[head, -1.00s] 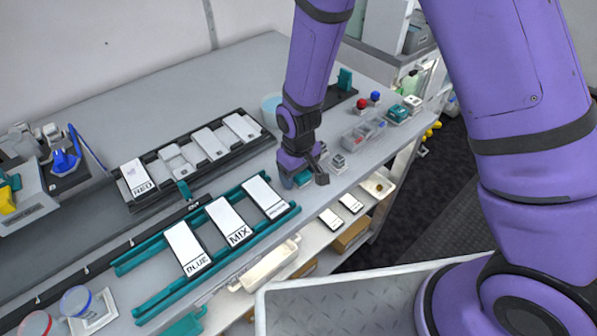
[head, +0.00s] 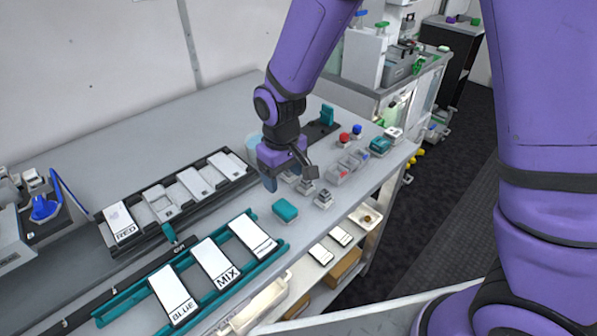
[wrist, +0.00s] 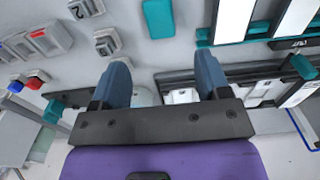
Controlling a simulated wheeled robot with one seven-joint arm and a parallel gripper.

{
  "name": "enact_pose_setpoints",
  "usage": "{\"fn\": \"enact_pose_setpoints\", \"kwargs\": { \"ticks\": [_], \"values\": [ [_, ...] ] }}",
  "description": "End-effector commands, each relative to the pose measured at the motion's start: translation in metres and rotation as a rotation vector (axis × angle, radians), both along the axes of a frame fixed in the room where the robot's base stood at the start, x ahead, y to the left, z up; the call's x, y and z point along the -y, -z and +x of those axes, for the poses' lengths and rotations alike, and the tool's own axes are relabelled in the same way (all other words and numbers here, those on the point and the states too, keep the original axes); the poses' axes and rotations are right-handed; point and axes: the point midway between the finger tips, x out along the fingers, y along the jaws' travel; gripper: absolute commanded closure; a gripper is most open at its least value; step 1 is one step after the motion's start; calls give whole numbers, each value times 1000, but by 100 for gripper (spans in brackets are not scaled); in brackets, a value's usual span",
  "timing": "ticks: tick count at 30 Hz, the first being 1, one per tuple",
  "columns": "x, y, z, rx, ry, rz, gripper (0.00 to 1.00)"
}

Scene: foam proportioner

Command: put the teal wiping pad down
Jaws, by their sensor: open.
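The teal wiping pad (head: 285,211) lies flat on the grey bench top, just right of the rack with the labelled white plates. It also shows in the wrist view (wrist: 158,18) at the top, beyond my fingertips. My gripper (head: 289,183) is above the bench, a little behind the pad and apart from it. Its two blue-grey fingers are spread with nothing between them, as the wrist view (wrist: 164,75) shows.
The teal-railed rack (head: 262,236) holds plates marked BLUE and MIX. A dark tray (head: 188,205) with white blocks, one marked RED, lies behind it. Small grey blocks (head: 324,198), a clear divided box (head: 348,166) and red and blue knobs (head: 345,138) stand to the right.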

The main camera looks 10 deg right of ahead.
Motion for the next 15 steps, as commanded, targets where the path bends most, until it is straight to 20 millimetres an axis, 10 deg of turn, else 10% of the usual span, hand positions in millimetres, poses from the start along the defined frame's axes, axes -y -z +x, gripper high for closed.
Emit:
{"fn": "enact_pose_setpoints", "kwargs": {
  "ticks": [8, 15],
  "values": [
    [3, -6, 0, 3, 6, 2, 31],
    [41, -65, 2, 61, 86, 37, 31]
  ]
}}
